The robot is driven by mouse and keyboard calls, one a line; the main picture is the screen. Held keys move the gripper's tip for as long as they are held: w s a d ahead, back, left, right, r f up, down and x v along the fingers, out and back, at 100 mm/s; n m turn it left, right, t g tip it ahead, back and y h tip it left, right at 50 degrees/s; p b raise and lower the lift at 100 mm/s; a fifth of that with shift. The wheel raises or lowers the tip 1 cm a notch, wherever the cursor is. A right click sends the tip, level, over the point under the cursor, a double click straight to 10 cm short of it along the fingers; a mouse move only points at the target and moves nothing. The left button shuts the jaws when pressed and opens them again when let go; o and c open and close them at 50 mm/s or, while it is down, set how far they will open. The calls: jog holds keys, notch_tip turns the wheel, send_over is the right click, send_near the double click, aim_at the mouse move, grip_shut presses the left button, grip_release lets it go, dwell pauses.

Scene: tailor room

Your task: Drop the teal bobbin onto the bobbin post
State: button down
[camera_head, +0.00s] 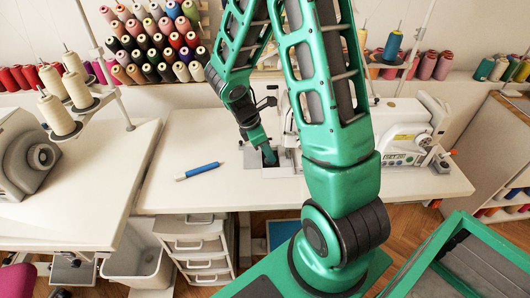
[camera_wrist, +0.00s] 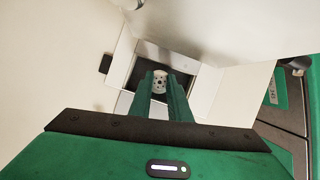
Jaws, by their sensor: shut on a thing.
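My gripper (camera_head: 268,156) is over the white sewing table beside the sewing machine, in the head view. In the wrist view, my gripper (camera_wrist: 160,84) is shut on a small round bobbin (camera_wrist: 159,83) with holes in its face. The bobbin looks pale grey-white here, and I cannot make out teal on it. Beyond the fingers is a white-edged opening with a dark inside (camera_wrist: 180,72). I cannot tell the bobbin post apart; it may be hidden by the fingers and the bobbin. In the head view the bobbin is too small to see.
The white sewing machine (camera_head: 405,132) stands right of my arm on the table (camera_head: 180,135). A blue pen-like tool (camera_head: 198,171) lies on the table to the left. The table between the pen and my gripper is clear.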

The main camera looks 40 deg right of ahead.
jog(key=c, duration=1.6)
grip_release()
jog(key=shift+o, duration=0.2)
jog(key=shift+r, duration=0.1)
jog(key=v, duration=1)
jog(key=shift+r, duration=0.3)
jog(key=shift+w+a, duration=0.1)
